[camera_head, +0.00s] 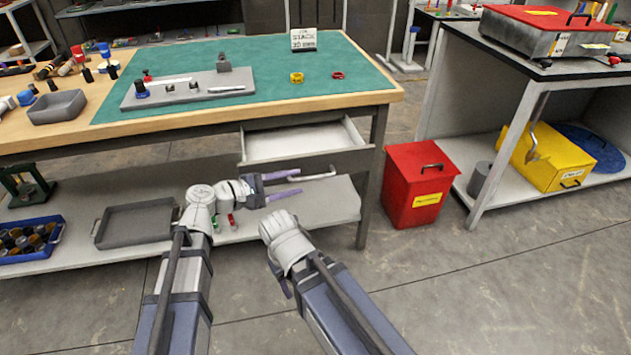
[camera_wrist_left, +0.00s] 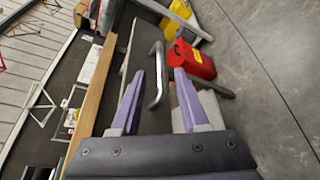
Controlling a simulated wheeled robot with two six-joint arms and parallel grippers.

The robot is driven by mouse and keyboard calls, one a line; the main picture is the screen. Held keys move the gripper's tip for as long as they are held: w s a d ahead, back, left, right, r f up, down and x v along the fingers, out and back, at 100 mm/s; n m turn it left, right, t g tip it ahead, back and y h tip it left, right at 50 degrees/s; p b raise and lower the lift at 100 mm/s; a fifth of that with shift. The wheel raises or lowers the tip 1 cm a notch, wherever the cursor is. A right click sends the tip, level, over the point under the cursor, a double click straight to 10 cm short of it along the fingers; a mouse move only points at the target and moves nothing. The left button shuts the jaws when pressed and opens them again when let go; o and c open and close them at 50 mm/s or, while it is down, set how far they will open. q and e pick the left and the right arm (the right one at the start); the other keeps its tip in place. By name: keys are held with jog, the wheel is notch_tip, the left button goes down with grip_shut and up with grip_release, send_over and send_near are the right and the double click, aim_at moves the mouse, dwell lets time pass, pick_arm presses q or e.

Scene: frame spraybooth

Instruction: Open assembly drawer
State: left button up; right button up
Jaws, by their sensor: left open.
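The assembly drawer (camera_head: 300,142) is under the right part of the wooden-edged workbench. It stands partly open, and its pale, empty-looking interior shows. Its grey bar handle (camera_head: 318,176) is on the front, partly hidden by my left gripper. My left gripper (camera_head: 298,182) is open in front of the drawer, its purple fingers pointing right. In the left wrist view the handle (camera_wrist_left: 156,76) shows between and beyond the two fingers of the left gripper (camera_wrist_left: 157,75), with no grip on it. My right arm's wrist (camera_head: 287,240) is low in front of the bench; its fingers are not clearly visible.
A red bin (camera_head: 418,187) stands on the floor right of the bench. A grey tray (camera_head: 135,224) lies on the lower shelf. A fixture plate (camera_head: 188,88) is on the green mat (camera_head: 340,75). A yellow box (camera_head: 548,160) is under the right table. Floor between is clear.

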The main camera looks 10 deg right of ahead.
aim_at(312, 178)
pick_arm(q)
jog(key=b+x, duration=0.1)
jog(key=x, duration=0.6)
jog(key=shift+d, duration=0.3)
grip_shut()
dwell(1.2)
